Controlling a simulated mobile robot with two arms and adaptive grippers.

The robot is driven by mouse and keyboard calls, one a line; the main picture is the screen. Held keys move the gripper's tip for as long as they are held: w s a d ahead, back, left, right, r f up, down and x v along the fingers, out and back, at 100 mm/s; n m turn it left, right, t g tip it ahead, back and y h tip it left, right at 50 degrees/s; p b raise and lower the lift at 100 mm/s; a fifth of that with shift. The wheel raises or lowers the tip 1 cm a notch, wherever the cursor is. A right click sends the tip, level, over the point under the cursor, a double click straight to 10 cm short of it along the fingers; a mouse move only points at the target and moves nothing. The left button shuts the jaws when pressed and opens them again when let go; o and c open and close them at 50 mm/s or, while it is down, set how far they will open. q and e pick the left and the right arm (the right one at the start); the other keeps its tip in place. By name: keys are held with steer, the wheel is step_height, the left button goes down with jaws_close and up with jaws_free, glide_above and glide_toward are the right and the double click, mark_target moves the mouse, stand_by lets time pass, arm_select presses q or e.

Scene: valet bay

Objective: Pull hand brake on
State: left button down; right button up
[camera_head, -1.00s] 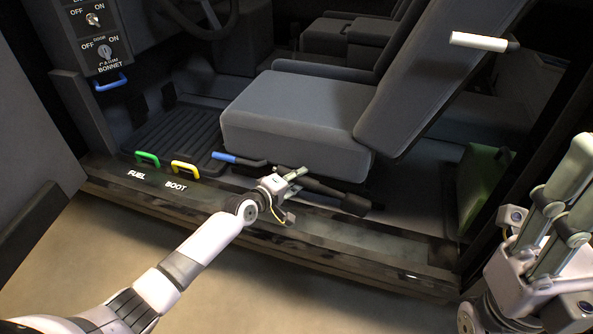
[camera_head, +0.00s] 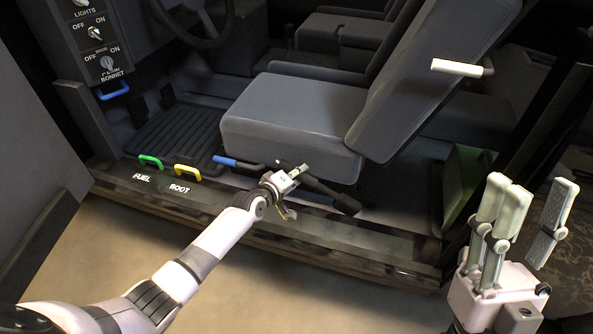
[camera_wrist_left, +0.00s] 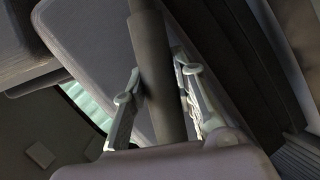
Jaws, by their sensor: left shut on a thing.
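A dark lever with a thicker grip end (camera_head: 343,204), which looks like the hand brake, lies low beside the near side of the seat. My left gripper (camera_head: 299,171) is at this lever, near the seat's lower front edge. In the left wrist view, the lever's dark round bar (camera_wrist_left: 155,60) runs between the two fingers (camera_wrist_left: 160,95), and the gripper is shut on it. The bar's lower end is hidden behind the gripper body. My right gripper (camera_head: 533,200) is at the right, its fingers spread and empty, away from the lever.
A blue-handled lever (camera_head: 232,161) lies just left of my left gripper. Green (camera_head: 151,161) and yellow (camera_head: 187,171) pulls sit on the sill. The grey seat (camera_head: 290,115) stands above the lever. A white handle (camera_head: 457,68) sticks out from the seat back.

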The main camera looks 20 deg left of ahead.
arm_select(q)
steer(key=shift+d+r+m+p, duration=0.3)
steer(key=shift+r+p, duration=0.45)
steer(key=shift+p, duration=0.4)
steer(key=shift+d+r+y+p, duration=0.25)
steer(key=shift+y+p, duration=0.05)
steer(key=shift+p, duration=0.55)
arm_select(e)
steer(key=w+f+g+h, duration=0.4)
steer(key=w+f+g, duration=0.7)
steer(key=f, duration=0.4)
steer(key=shift+w+a+f+g, duration=0.2)
steer(key=shift+a+g, duration=0.25)
steer(key=shift+g, duration=0.25)
arm_select(q)
steer(key=c, duration=1.7)
jaws_free()
steer(key=shift+o, duration=0.6)
steer(key=shift+r, duration=0.1)
steer(key=shift+s, duration=0.1)
